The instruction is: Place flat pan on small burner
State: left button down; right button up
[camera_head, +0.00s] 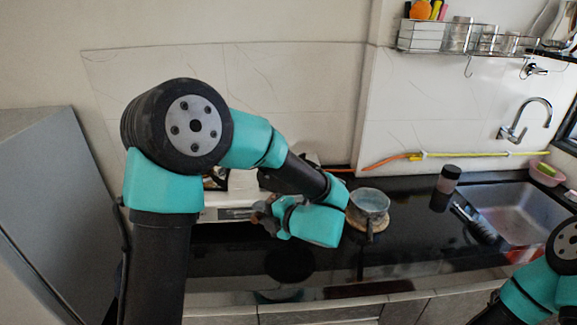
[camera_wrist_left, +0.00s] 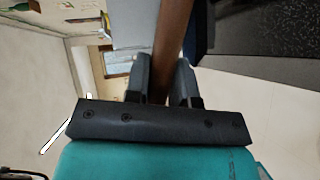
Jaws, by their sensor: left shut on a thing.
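In the left wrist view my left gripper (camera_wrist_left: 162,72) is shut on a long brown handle (camera_wrist_left: 174,28), which runs up between its two fingers. I take this to be the flat pan's handle; I cannot make out the pan's body. In the head view the left gripper (camera_head: 263,214) is at the front edge of a white and silver stove (camera_head: 240,190), partly hidden by my own wrist. A burner part (camera_head: 215,180) shows at the stove's left; my arm hides most of the stove top, so I cannot tell the small burner apart. My right gripper is out of view.
A grey pot (camera_head: 368,200) sits on a round wooden board right of my left wrist. A dark bottle (camera_head: 445,185) stands beside the sink (camera_head: 505,215). A dark round shape (camera_head: 289,265) shows on the black counter. An orange hose (camera_head: 385,164) runs along the wall.

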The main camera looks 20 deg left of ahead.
pick_arm(q)
jog(key=shift+w, duration=0.15)
jog(key=w+a+f, duration=0.1)
jog(key=w+a, duration=0.6)
jog(key=w, duration=0.6)
jog(key=shift+f, duration=0.15)
jog(key=shift+w+a, duration=0.1)
jog(key=shift+w, duration=0.1)
jog(key=shift+w+a+f, duration=0.1)
jog(key=shift+w+f, duration=0.05)
jog(key=shift+f, duration=0.75)
jog(key=shift+w+a+f, duration=0.1)
jog(key=shift+w+f, duration=0.05)
jog(key=shift+f, duration=0.85)
jog(key=c, duration=1)
grip_release()
jog(key=shift+f, duration=0.1)
jog(key=shift+o, duration=0.2)
